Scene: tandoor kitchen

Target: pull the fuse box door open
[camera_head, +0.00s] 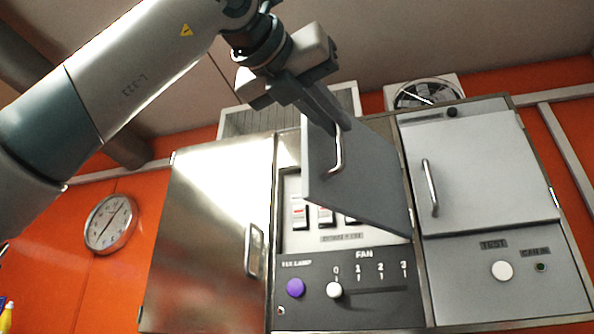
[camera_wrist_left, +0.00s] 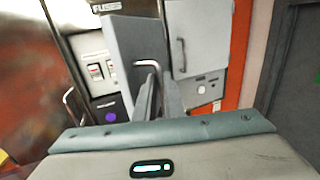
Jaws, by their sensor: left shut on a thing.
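The grey fuse box door (camera_head: 362,182) stands partly open in the head view, hinged on its right side and swung out toward me. Its metal bar handle (camera_head: 338,152) is near the door's left edge. My left gripper (camera_head: 338,122) is shut on the handle. Behind the door, fuse switches (camera_head: 299,213) show in the opening, and the door hides part of them. In the left wrist view the door (camera_wrist_left: 128,50) stands out from the cabinet, with the gripper fingers (camera_wrist_left: 157,92) at its handle. My right gripper is in neither view.
A shiny cabinet door (camera_head: 205,225) with a handle is at left. A closed grey door (camera_head: 478,170) is at right. Below the opening, a panel has a purple button (camera_head: 296,288) and a white fan knob (camera_head: 334,290). A clock (camera_head: 111,222) hangs on the orange wall.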

